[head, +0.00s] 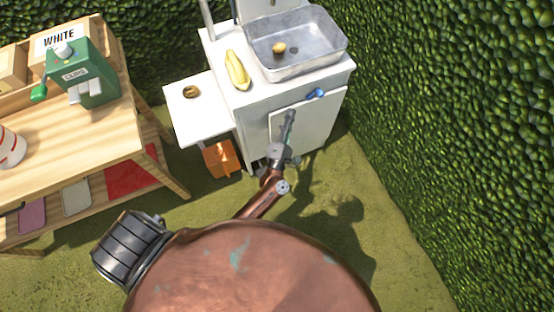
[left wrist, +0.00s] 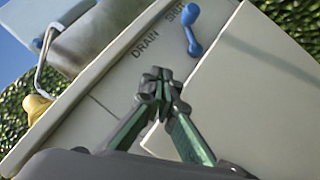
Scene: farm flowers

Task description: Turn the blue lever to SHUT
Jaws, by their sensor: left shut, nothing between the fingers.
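The blue lever (head: 316,93) is on the front of the white sink cabinet (head: 262,105), just below the basin. In the left wrist view the blue lever (left wrist: 191,30) has a rounded end beside the word SHUT and another end lower down; which end is the pivot I cannot tell. The word DRAIN is printed to its left. My left gripper (head: 291,114) is in front of the cabinet, below and left of the lever, apart from it. In the left wrist view its fingertips (left wrist: 160,78) are together and empty. My right gripper is not in view.
A metal basin (head: 320,58) holds a small yellow thing (head: 279,48). A yellow squash-like thing (head: 237,70) lies beside it. An orange container (head: 221,158) is under the side shelf (head: 200,118). A wooden bench (head: 70,135) stands left; a hedge (head: 460,120) stands right.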

